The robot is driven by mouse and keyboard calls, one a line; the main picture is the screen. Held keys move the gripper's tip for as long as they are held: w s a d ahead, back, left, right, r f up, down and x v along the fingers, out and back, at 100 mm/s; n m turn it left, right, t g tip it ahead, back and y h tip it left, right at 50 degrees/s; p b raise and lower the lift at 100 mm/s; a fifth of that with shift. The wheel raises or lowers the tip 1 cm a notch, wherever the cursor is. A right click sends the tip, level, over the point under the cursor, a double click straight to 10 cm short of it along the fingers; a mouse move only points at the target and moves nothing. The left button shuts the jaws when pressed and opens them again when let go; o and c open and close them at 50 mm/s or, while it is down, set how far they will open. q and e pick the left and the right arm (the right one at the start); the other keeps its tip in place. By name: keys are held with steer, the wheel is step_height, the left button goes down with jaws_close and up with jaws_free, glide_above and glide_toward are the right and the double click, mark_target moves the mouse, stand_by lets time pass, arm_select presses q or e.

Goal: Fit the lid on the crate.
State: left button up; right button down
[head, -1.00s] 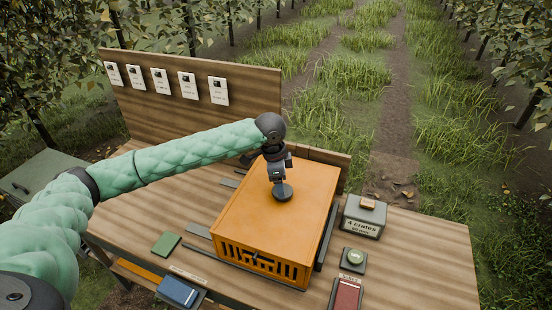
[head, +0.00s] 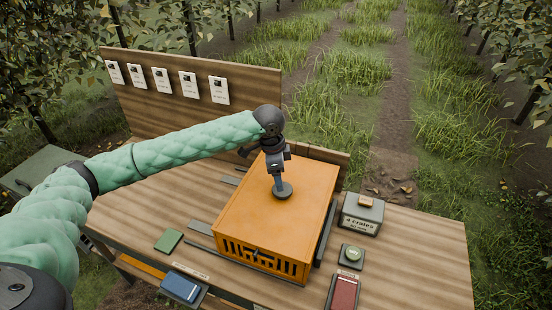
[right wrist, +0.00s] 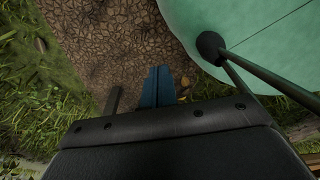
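The orange crate (head: 262,262) stands on the wooden bench with slots along its front. The flat orange lid (head: 247,200) covers its top, and I see no clear gap between them from this side. A dark round knob (head: 284,194) is on the lid's middle.
A grey box labelled crates (head: 362,215), a green button (head: 352,254) and a red item (head: 344,292) lie right of the crate. A green pad (head: 169,241) and a blue item (head: 181,288) lie left. A backboard (head: 240,110) with white cards stands behind.

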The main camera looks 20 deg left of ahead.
arm_select(q)
steer(key=shift+s+a+r+p, duration=0.1)
steer(key=shift+a+r+p, duration=0.1)
steer(key=shift+r+p, duration=1.15)
steer(key=shift+a+r+p, duration=0.15)
steer(key=shift+r+p, duration=0.85)
steer(key=shift+r, duration=0.3)
arm_select(e)
steer(key=s+d+r, duration=0.1)
steer(key=s+r, duration=0.1)
steer(key=s, duration=0.5)
steer(key=shift+s+d+g, duration=0.25)
steer(key=shift+s+g, duration=0.05)
steer(key=shift+f, duration=0.1)
